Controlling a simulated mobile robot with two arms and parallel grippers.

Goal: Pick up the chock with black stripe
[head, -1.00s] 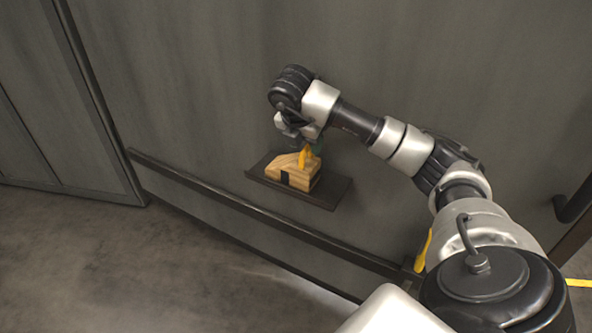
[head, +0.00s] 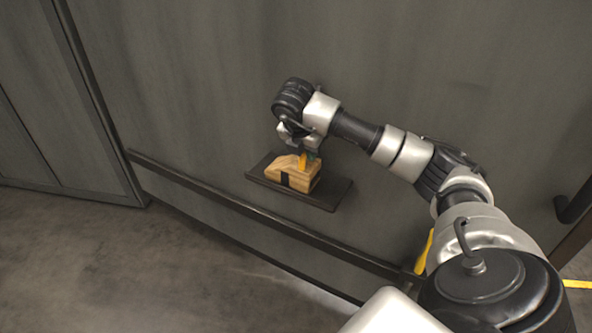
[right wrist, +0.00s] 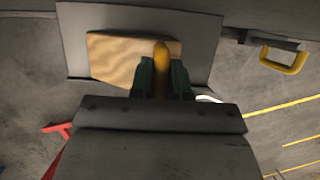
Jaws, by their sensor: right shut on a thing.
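The wooden chock (head: 284,172) with a black stripe on its near side sits on a small dark shelf (head: 328,195) on the grey wall. A yellow handle (head: 303,160) stands up from its top. My right gripper (head: 306,153) is over the chock, its fingers down around the yellow handle. In the right wrist view, the green-tipped fingers (right wrist: 162,80) are shut on the yellow handle (right wrist: 162,60), with the wooden top (right wrist: 115,58) in front of them. The stripe is hidden in that view. My left gripper is not in view.
A dark rail (head: 230,204) runs along the wall below the shelf. A dark handle (head: 575,196) is on the wall at the far right. The right wrist view shows a yellow handle-like loop (right wrist: 292,60) and a red thing (right wrist: 57,129). Bare floor lies at lower left.

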